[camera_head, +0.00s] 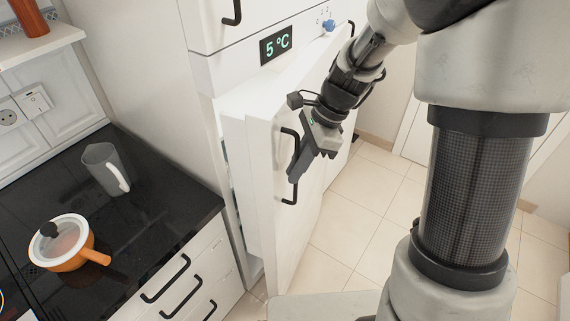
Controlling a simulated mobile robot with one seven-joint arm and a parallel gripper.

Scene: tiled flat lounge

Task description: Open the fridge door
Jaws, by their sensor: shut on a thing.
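The white fridge has a display reading 5 °C (276,44) above its lower door. The lower fridge door (300,235) stands partly open, swung out toward me, with a gap showing along its left side. A black bar handle (289,194) is on the door's front, near its left edge. The fingers hide some of the handle. The fridge's inside is mostly hidden by the door.
Left of the fridge is a black countertop (150,215) with a grey jug (103,168) and an orange pot (62,243). Drawers with black handles (166,281) are below it. Tiled floor (345,215) is clear to the right of the door.

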